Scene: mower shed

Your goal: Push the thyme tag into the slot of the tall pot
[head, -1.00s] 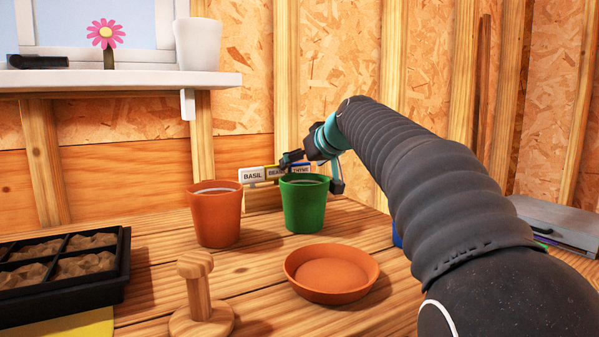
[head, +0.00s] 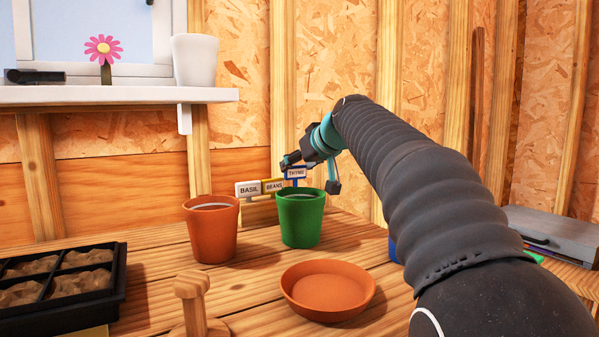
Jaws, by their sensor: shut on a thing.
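The thyme tag (head: 296,173), a white label with a blue edge, is held by my gripper (head: 311,174). It sits higher than the basil tag (head: 248,189) and the beans tag (head: 273,186), behind and above the green pot (head: 300,222). The tag's lower end is hidden behind this pot. My gripper is shut on the tag, one finger at its left and the other hanging at its right. A terracotta pot (head: 210,233) stands left of the green one. Both pots show a pale top surface; I cannot make out a slot.
A terracotta saucer (head: 327,291) lies in front of the green pot. A wooden peg (head: 193,300) stands at the front, and a black seed tray (head: 118,293) at the left. A grey case (head: 560,232) is at the right. A white pot (head: 195,61) stands on the shelf.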

